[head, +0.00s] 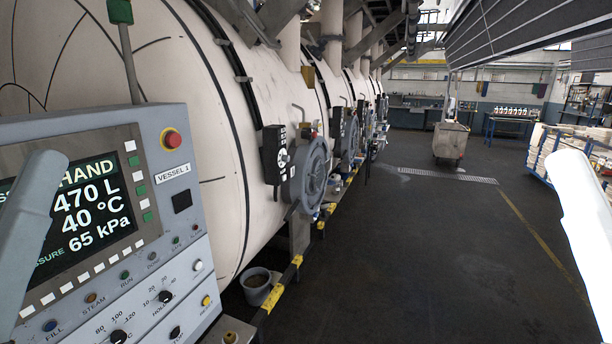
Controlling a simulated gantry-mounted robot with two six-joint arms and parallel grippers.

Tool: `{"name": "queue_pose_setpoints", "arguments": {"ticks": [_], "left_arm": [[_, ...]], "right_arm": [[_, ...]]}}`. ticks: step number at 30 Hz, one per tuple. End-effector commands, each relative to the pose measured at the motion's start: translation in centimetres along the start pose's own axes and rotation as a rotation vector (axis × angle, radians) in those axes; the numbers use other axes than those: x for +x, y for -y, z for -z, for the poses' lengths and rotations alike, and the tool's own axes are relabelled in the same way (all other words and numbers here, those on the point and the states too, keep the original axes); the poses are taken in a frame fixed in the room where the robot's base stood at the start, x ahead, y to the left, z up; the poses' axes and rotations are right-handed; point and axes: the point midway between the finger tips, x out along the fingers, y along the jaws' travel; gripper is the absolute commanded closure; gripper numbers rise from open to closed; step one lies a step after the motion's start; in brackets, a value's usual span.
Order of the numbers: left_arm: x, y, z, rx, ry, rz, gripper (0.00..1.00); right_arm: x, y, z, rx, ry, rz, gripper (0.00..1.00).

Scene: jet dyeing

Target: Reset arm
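Part of my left arm (28,225), a pale grey link with a rounded top, stands at the left edge in front of the control panel (185,225). It covers part of the panel's screen (95,205). Part of my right arm (582,215), a bright white link, stands at the right edge over the floor and in front of a blue-framed cart. Neither arm appears to touch anything. No fingers of either gripper show, so I cannot see whether they hold anything.
A large cream dyeing vessel (110,60) with a handwheel hatch (312,172) fills the left. A bucket (258,286) stands by the yellow-black edging. A grey bin (450,140) is farther back. The blue-framed cart (545,150) is right. The dark floor (430,250) between is clear.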

Motion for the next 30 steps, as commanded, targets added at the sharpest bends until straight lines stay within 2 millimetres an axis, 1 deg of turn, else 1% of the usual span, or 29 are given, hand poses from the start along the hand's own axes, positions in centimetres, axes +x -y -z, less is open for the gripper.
{"name": "queue_pose_setpoints", "arguments": {"ticks": [1, 6, 9, 10, 12, 15, 30], "left_arm": [[3.8, 0.0, 3.5, 0.0, 0.0, 0.0, 0.42], [9.6, 0.1, 8.8, -0.001, 0.001, 0.0, 0.42], [12.1, 0.1, 11.1, -0.001, 0.001, 0.0, 0.42], [12.6, 0.1, 11.6, -0.001, 0.001, 0.0, 0.42], [13.5, 0.1, 12.4, -0.001, 0.001, 0.0, 0.42], [13.9, 0.1, 12.7, -0.001, 0.001, 0.0, 0.42], [13.6, 0.1, 12.5, -0.001, 0.001, 0.0, 0.42]], "right_arm": [[3.8, 0.0, 3.5, 0.0, 0.0, 0.0, 0.42], [9.6, 0.0, 8.8, 0.0, 0.0, 0.0, 0.42], [12.1, -0.1, 11.2, 0.0, 0.0, 0.0, 0.42], [12.6, -0.1, 11.7, 0.0, 0.0, 0.0, 0.42], [13.5, -0.1, 12.4, 0.0, 0.0, 0.0, 0.42], [13.9, -0.1, 12.8, 0.0, 0.001, 0.0, 0.42], [13.6, -0.1, 12.5, 0.0, 0.001, 0.0, 0.42]]}}
